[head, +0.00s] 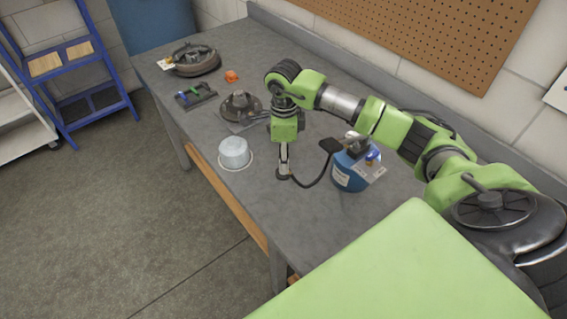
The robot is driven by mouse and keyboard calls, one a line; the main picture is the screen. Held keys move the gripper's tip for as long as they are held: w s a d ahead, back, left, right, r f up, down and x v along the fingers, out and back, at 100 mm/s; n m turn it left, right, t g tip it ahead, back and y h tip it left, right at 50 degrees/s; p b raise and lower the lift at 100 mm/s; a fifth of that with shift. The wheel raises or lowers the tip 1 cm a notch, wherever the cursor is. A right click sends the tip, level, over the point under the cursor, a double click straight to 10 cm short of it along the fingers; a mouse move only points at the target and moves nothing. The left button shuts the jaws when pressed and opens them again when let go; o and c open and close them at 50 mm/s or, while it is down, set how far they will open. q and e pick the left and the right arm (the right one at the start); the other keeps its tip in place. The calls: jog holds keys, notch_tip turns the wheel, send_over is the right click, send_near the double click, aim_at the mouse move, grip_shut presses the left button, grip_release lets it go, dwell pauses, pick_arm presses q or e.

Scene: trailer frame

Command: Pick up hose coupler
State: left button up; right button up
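My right gripper (284,172) points straight down at the middle of the grey workbench (300,225). Its dark tip is at or just above the bench top. The fingers are too small to tell whether they are open or shut, or whether they hold something. A thin black cable or hose (317,181) curves from a small black block (330,146) to this tip. I cannot make out a hose coupler for certain; a small orange piece (231,76) lies farther back on the bench. My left gripper is not in view.
A blue container (350,175) stands right of my gripper. A whitish cylinder (234,152) and a dark round hub (240,105) are to its left. A dark drum-like part (195,60) and a flat dark tool (195,95) lie farther back. The front middle of the bench is clear.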

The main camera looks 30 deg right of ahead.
jog(key=shift+c, duration=0.7)
grip_shut()
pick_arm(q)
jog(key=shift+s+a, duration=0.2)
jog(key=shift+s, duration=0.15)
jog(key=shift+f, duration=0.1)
pick_arm(e)
jog(key=shift+r, duration=0.1)
